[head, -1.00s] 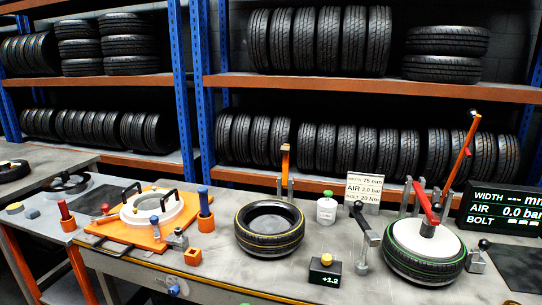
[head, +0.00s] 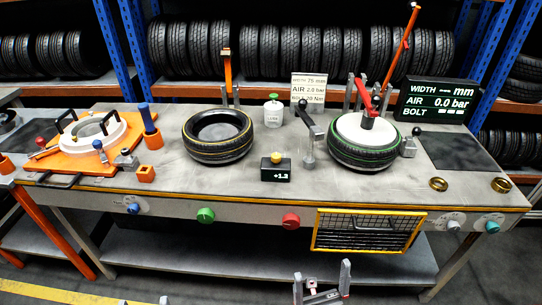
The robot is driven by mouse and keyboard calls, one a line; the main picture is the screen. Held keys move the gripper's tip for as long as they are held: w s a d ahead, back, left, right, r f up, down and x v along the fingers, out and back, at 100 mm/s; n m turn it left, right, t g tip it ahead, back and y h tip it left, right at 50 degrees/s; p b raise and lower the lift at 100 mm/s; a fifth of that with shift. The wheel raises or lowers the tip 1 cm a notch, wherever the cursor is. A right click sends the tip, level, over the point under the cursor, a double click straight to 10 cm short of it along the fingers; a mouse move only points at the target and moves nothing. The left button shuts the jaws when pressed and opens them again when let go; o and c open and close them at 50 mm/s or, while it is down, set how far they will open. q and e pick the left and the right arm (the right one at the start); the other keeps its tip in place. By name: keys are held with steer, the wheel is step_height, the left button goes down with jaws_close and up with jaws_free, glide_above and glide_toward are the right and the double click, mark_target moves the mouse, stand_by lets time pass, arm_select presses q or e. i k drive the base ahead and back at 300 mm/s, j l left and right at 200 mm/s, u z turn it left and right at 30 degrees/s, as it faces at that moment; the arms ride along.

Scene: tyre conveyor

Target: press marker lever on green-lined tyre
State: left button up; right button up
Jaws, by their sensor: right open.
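The green-lined tyre (head: 364,146) lies flat on the bench, right of centre, with a white disc (head: 352,131) in it. A red handle (head: 366,101) stands on the disc. A black-knobbed lever (head: 312,122) stands at the tyre's left and a smaller black-knobbed one (head: 410,143) at its right. A long orange lever (head: 399,50) leans behind. I cannot tell which is the marker lever. My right gripper (head: 322,282) is open and empty, low in front of the bench. My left gripper (head: 143,301) shows only two separated tips at the bottom edge.
A yellow-lined tyre (head: 217,138) lies to the left, with a small display box (head: 276,172) before it. An orange plate (head: 77,162) with a white ring is farther left. A readout screen (head: 437,101) stands behind right. A wire basket (head: 367,231) hangs on the bench front.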

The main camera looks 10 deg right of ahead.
mark_target(412, 6)
steer(key=l, duration=1.1)
steer(key=l+u, duration=0.1)
steer(key=l, duration=0.35)
steer(key=l+u, duration=0.15)
steer(key=l, duration=0.3)
steer(key=l+u, duration=0.1)
steer(key=l, duration=0.3)
steer(key=k+l+u, duration=0.15)
steer(key=l, duration=0.3)
steer(key=l+u, duration=0.1)
steer(key=l, duration=0.35)
steer(key=k+l+u, duration=0.15)
steer(key=l, duration=0.25)
steer(key=k+l+u, duration=0.1)
steer(key=l, duration=0.3)
steer(key=k+l+u, duration=0.15)
steer(key=l, duration=0.25)
steer(key=l+u, duration=0.1)
steer(key=l, duration=0.3)
steer(key=k+l+u, duration=0.1)
steer(key=l, duration=0.3)
steer(key=k+l+u, duration=0.1)
steer(key=l, duration=0.3)
steer(key=l+u, duration=0.15)
steer(key=l, duration=1.35)
steer(key=k+j+z, duration=0.15)
steer(key=z, duration=0.2)
steer(key=k+j+z, duration=0.1)
steer(key=z, duration=0.25)
